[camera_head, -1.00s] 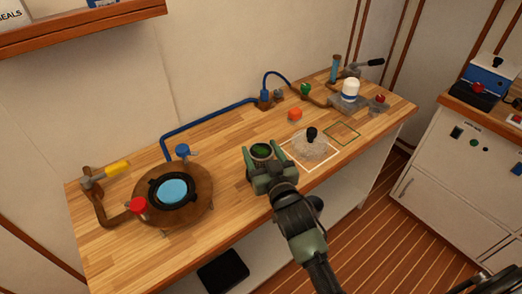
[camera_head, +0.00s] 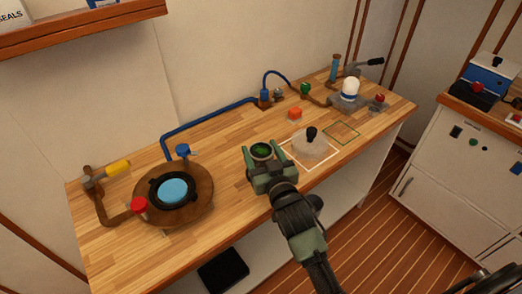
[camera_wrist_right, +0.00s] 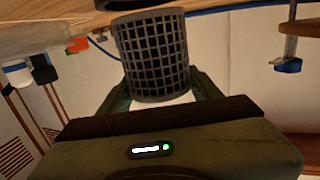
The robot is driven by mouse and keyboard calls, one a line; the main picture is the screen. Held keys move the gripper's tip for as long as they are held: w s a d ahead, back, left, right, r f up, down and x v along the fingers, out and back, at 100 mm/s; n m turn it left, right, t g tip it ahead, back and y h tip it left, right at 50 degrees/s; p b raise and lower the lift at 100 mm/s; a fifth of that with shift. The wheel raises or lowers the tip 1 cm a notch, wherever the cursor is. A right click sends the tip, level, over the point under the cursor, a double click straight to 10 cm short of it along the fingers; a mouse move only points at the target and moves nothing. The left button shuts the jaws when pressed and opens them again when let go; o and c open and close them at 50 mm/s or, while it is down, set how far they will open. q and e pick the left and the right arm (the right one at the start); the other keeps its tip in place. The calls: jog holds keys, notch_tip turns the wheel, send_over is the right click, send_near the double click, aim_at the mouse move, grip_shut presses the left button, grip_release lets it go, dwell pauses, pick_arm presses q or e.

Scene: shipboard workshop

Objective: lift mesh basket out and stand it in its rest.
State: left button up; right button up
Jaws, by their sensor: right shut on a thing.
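The mesh basket (camera_head: 261,150) is a dark, open cylinder with green inside at its top. It stands out in the right wrist view as a black grid (camera_wrist_right: 155,58). My right gripper (camera_head: 268,163) is shut on it, with a finger on either side. The basket looks upright over the middle of the workbench. I cannot tell its exact gap to the bench top. A round brown housing (camera_head: 203,207) with a black ring and blue disc (camera_head: 174,190) is on the bench at left. I cannot tell which thing is the rest. My left gripper is not in view.
A clear cover (camera_head: 309,147) with a black knob sits in a white outline right of the basket.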

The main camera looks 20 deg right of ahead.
jog(key=shift+r, duration=0.1)
jog(key=shift+f+b, duration=0.5)
jog(key=shift+f, duration=0.65)
jog(key=o, duration=1.5)
jog(key=shift+o, duration=0.2)
jog(key=s, duration=0.8)
jog(key=shift+d+r, duration=0.1)
jog(key=shift+r, duration=0.15)
jog(key=shift+w, duration=0.1)
